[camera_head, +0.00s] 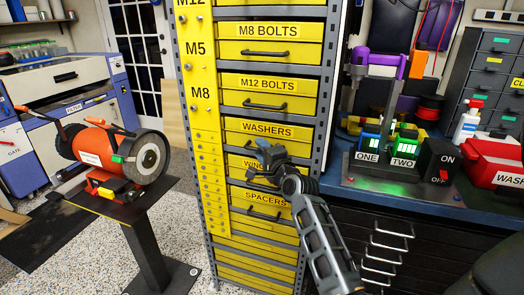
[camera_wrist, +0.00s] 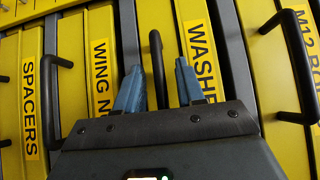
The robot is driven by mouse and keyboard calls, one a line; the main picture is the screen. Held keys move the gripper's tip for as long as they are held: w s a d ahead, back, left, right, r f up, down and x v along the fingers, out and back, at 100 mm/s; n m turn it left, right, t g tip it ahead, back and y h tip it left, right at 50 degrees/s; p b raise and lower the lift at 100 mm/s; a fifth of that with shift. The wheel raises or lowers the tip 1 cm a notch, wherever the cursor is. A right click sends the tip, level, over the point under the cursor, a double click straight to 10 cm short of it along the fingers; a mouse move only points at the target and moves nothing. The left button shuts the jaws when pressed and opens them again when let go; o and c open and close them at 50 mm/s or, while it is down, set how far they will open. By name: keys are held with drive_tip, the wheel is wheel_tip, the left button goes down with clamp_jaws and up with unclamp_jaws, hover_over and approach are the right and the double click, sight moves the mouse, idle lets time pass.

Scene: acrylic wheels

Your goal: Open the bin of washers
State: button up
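The washers bin (camera_head: 245,140) is a yellow drawer in the middle of the rack and looks closed. Its label (camera_wrist: 200,50) shows in the wrist view, partly covered by a finger. My gripper (camera_head: 268,150) is in front of the lower part of this bin and hides its handle in the head view. In the wrist view the dark washers handle (camera_wrist: 157,62) lies between the two blue fingers of my gripper (camera_wrist: 158,85). The fingers are open, with a gap on each side of the handle. I cannot tell how deep the handle sits between them.
The M12 bolts bin (camera_head: 268,95) is above, with its handle (camera_wrist: 290,65) sticking out. The wing nuts bin (camera_head: 240,170) and spacers bin (camera_head: 265,205) are below. A blue workbench (camera_head: 420,200) with equipment stands close on the right. A grinder (camera_head: 115,155) stands on the left.

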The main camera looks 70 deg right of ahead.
clamp_jaws()
idle(0.6)
